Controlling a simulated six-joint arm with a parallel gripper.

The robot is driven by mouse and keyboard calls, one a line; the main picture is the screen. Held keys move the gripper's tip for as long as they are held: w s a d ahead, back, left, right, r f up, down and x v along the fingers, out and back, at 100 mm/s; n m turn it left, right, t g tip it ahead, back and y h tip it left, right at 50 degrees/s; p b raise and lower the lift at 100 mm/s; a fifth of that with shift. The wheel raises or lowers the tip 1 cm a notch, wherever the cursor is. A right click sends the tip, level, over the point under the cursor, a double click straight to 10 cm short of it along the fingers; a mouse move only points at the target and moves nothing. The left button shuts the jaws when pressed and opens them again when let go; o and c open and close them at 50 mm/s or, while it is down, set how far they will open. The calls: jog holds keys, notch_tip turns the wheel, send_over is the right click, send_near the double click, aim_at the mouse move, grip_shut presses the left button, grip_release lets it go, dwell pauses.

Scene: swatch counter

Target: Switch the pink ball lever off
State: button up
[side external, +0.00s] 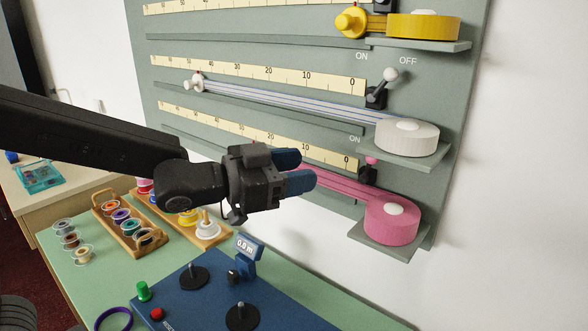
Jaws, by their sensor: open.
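The pink ball lever (371,160) is on the grey board, just left of the shelf under the white spool. Its ball is partly cut off by that shelf, and its black base sits at the zero end of the lowest scale. An ON label is up and left of the ball. No OFF label shows for this lever, and I cannot tell its exact tilt. My gripper (303,170) is open and empty, left of the lever and apart from it in the picture. Its blue fingers point right, in front of the pink ribbon.
The pink spool (391,220) sits on a shelf below the lever. The white spool (407,137) and its white ball lever (391,75), leaning toward OFF, are above. A yellow spool (423,27) is at the top. A blue device (205,290) and thread racks stand on the green counter.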

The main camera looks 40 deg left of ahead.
aim_at(368, 164)
jog(key=shift+s, duration=0.1)
jog(key=shift+w+a+f, duration=0.15)
jog(key=shift+w+a, duration=0.1)
jog(key=shift+c, duration=1.2)
jog(key=a+m+h, duration=0.1)
jog(key=w+f+m+h, duration=0.1)
jog(key=shift+a+f+m+g, duration=0.25)
jog(key=shift+a+m+g, duration=0.05)
jog(key=shift+a+g, duration=0.1)
jog(key=shift+c, duration=0.2)
jog(key=shift+h, duration=0.3)
jog(key=x, duration=1.3)
jog(key=shift+w+d+f, duration=0.15)
jog(key=shift+w+d, duration=0.05)
jog(key=shift+d, duration=0.1)
